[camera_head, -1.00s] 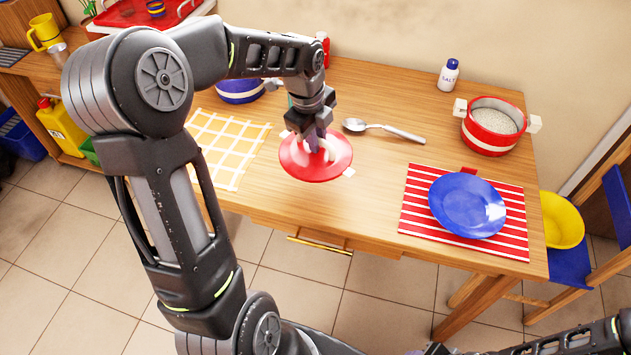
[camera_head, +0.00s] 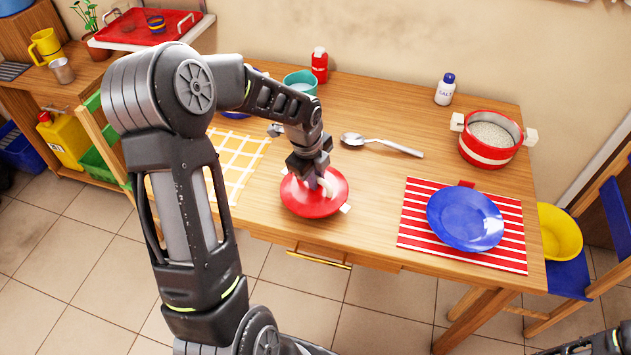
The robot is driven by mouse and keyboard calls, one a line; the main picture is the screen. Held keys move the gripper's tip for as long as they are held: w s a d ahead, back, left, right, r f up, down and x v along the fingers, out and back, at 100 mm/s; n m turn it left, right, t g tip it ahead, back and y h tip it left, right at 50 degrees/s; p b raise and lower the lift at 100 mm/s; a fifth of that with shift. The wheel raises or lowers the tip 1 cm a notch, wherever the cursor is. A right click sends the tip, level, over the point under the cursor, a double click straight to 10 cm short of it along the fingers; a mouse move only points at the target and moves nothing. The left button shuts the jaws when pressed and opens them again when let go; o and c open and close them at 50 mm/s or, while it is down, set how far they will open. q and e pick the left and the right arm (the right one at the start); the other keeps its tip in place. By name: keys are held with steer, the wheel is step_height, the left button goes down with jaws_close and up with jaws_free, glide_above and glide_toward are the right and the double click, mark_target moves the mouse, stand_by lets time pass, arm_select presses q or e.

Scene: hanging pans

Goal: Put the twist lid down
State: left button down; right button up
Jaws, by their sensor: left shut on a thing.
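The twist lid (camera_head: 306,203) is a red disc with a pale raised handle, at the front middle of the wooden table. My left gripper (camera_head: 318,184) is shut on its handle from above. The lid is at or just above the table top; I cannot tell if it touches. The lid's far part is partly hidden by the gripper. At the lower right edge, a dark part of my right arm shows, but its gripper fingers are not visible.
A red pot (camera_head: 490,141) with pale contents stands at the right. A blue plate (camera_head: 465,217) lies on a red striped mat (camera_head: 412,236). A spoon (camera_head: 385,146), a salt shaker (camera_head: 445,90), a red bottle (camera_head: 319,66) and a teal cup (camera_head: 300,83) stand or lie behind the lid.

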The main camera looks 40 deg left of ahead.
mark_target(310, 193)
arm_select(q)
steer(key=shift+f, duration=0.95)
steer(key=shift+f, duration=0.15)
steer(key=c, duration=1.4)
jaws_free()
step_height(310, 193, up, 12)
steer(key=s, duration=0.2)
steer(key=shift+s, duration=0.15)
